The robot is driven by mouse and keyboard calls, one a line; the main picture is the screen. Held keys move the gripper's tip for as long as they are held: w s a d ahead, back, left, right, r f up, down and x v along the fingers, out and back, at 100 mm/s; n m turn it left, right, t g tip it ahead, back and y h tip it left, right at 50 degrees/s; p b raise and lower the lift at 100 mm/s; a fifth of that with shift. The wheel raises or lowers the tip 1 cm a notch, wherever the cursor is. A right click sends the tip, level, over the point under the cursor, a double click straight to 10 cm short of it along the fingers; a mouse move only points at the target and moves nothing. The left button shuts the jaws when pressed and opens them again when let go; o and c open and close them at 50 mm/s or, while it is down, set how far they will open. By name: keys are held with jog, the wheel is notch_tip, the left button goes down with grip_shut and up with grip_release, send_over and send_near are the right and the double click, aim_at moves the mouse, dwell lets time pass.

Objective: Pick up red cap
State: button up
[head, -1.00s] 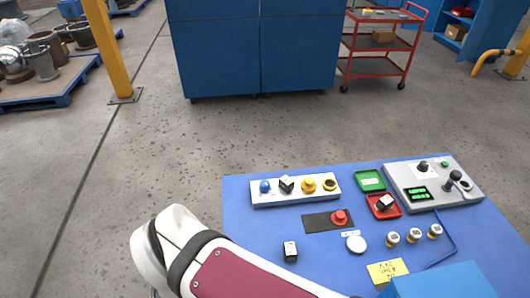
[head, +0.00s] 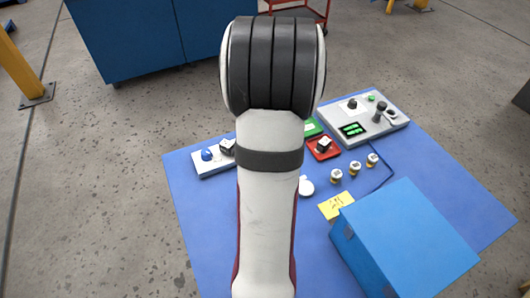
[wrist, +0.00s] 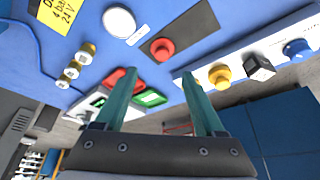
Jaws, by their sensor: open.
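The red cap (wrist: 162,48) sits on a dark rectangular plate (wrist: 192,31) on the blue table mat, in the wrist view. In the head view my arm hides it. My gripper (wrist: 158,76) has two teal fingers, apart and empty. In the wrist view the cap lies between the fingers' lines, just beyond their tips, with no contact visible. My gripper's fingers do not show in the head view.
A white strip (wrist: 250,58) holds yellow, black and blue knobs. A white disc (wrist: 119,21), several small yellow-and-white pegs, red (head: 323,149) and green trays and a grey control box (head: 386,124) stand around. A blue box (head: 420,235) fills the front right.

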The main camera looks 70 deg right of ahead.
jog(key=x, duration=1)
jog(key=shift+w+d, duration=0.25)
jog(key=shift+d, duration=0.1)
grip_shut()
